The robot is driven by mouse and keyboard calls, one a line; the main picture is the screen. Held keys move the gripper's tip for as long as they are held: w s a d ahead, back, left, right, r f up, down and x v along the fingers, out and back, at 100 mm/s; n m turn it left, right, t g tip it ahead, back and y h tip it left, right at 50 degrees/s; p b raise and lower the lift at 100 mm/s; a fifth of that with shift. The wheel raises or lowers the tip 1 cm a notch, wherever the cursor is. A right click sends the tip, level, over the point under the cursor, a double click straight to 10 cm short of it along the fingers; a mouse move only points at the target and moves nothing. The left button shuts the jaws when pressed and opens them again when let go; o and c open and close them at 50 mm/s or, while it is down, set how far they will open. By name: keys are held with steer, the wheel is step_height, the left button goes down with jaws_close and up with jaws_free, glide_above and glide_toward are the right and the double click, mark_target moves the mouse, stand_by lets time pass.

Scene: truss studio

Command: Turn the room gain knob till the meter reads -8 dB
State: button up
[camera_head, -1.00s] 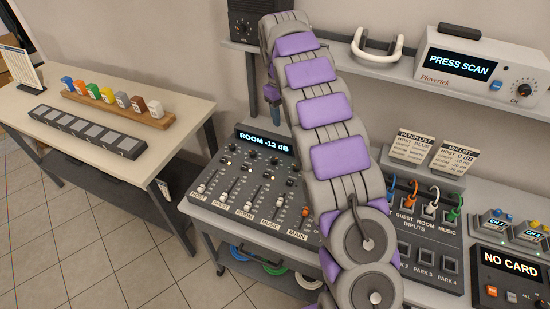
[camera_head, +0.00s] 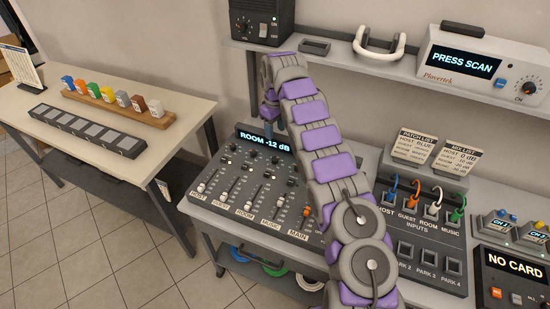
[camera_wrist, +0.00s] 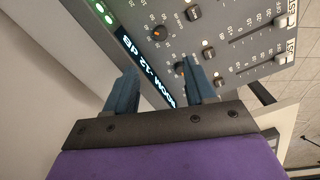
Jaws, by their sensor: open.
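The mixing console (camera_head: 212,207) stands on the bench, and its display (camera_head: 264,141) reads "ROOM -12 dB". The room gain knob (camera_head: 275,160) appears to be the upper dark knob of the third channel. My gripper (camera_head: 268,128) points down over the console's back edge, close to the display, partly hidden by my arm. In the wrist view, my gripper (camera_wrist: 158,75) is open, with two blue fingers and nothing between them. The display (camera_wrist: 147,70) passes behind the fingers. A knob with an orange mark (camera_wrist: 159,33) lies beyond the fingertips; I cannot tell its channel.
A black box with a dial (camera_head: 261,22) and a headset-like white loop (camera_head: 379,45) sit on the shelf above. A patch panel (camera_head: 425,258) with coloured plugs stands right of the console. My arm covers the console's right part. A side table (camera_head: 60,135) stands left.

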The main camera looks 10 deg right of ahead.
mark_target(275, 159)
step_height(275, 159, down, 14)
steer(key=b, duration=0.3)
steer(key=shift+f, duration=0.2)
jaws_close()
steer(key=shift+r+p, duration=0.15)
steer(key=shift+p, duration=0.15)
